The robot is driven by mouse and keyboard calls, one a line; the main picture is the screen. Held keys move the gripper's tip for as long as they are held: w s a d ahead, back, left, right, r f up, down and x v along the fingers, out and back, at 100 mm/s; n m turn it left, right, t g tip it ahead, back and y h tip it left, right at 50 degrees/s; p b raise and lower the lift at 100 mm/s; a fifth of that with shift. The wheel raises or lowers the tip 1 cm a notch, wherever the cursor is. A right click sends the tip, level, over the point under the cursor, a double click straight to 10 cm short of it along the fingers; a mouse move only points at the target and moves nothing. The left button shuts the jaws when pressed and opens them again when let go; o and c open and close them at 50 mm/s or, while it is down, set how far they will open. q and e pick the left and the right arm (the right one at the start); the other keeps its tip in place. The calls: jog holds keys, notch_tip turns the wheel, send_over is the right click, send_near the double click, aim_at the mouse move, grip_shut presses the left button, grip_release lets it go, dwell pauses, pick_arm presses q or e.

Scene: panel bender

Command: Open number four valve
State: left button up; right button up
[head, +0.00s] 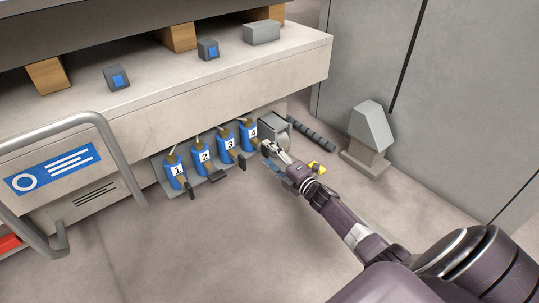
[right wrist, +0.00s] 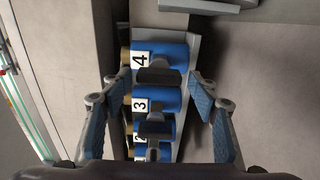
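Several blue cylinder valves, numbered 1 to 4, stand in a row under the machine's bed in the head view. Valve four (head: 249,135) is the rightmost; in the right wrist view valve four (right wrist: 172,56) is the uppermost. Its dark handle (right wrist: 158,77) shows in the right wrist view; in the head view my gripper covers that spot. My right gripper (head: 271,157) is at the front of valve four. In the right wrist view its fingers (right wrist: 158,88) are spread, one on each side of the valve row, with nothing clamped. I cannot tell whether they touch the handle. My left gripper is out of view.
Valve three (head: 227,141), valve two (head: 202,155) and valve one (head: 175,171) sit close by to the left, with dark handles. A ribbed dark hose (head: 311,134) and a grey pedestal (head: 371,130) are to the right. A metal rail (head: 118,165) stands at left. The front floor is clear.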

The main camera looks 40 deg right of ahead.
dwell(0.3)
jog(key=s+d, duration=0.1)
jog(key=s, duration=1.1)
dwell(0.3)
